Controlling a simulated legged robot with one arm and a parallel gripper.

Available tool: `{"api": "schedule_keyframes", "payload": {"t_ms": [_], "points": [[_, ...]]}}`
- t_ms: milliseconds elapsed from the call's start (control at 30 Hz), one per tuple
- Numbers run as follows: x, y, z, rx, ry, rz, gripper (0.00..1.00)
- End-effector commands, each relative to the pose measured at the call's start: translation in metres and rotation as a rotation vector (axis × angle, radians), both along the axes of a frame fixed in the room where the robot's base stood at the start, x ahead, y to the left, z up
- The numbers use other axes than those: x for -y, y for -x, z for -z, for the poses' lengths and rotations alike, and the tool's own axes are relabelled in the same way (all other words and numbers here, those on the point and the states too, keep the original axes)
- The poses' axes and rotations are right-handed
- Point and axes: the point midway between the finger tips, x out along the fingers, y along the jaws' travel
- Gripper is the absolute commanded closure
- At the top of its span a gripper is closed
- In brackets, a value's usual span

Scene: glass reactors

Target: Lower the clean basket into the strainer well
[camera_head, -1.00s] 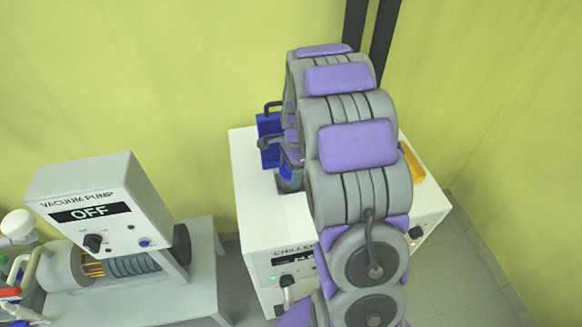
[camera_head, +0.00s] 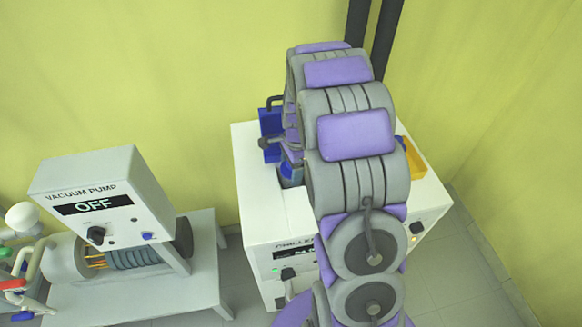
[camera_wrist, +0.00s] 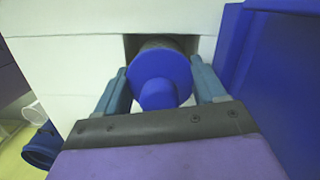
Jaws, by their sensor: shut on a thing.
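The basket (camera_wrist: 160,75) has a blue round cap with a knob and a grey body behind it, seen in the wrist view. My gripper (camera_wrist: 162,62) is shut on it, one finger on each side of the cap. The basket's grey body lies at the dark strainer well opening (camera_wrist: 131,44) in the white chiller top. How deep it sits in the well is hidden by the cap. In the head view the basket (camera_head: 291,172) shows blue at the left of my arm, over the chiller (camera_head: 257,185). My arm hides most of the gripper there.
A blue box-like object (camera_head: 270,127) stands at the chiller's back left, and a large blue surface (camera_wrist: 258,60) is close on the wrist view's right. A yellow-orange object (camera_head: 413,160) is at the chiller's right. The vacuum pump (camera_head: 100,195) reads OFF on a bench at left.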

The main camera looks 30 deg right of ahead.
Motion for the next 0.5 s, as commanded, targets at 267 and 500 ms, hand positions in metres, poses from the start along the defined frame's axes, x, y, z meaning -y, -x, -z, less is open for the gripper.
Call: {"api": "schedule_keyframes", "payload": {"t_ms": [267,500], "points": [[0.0,0.0,0.005,0.0,0.0,0.0,0.68],[0.0,0.0,0.012,-0.002,-0.001,0.0,0.68]]}}
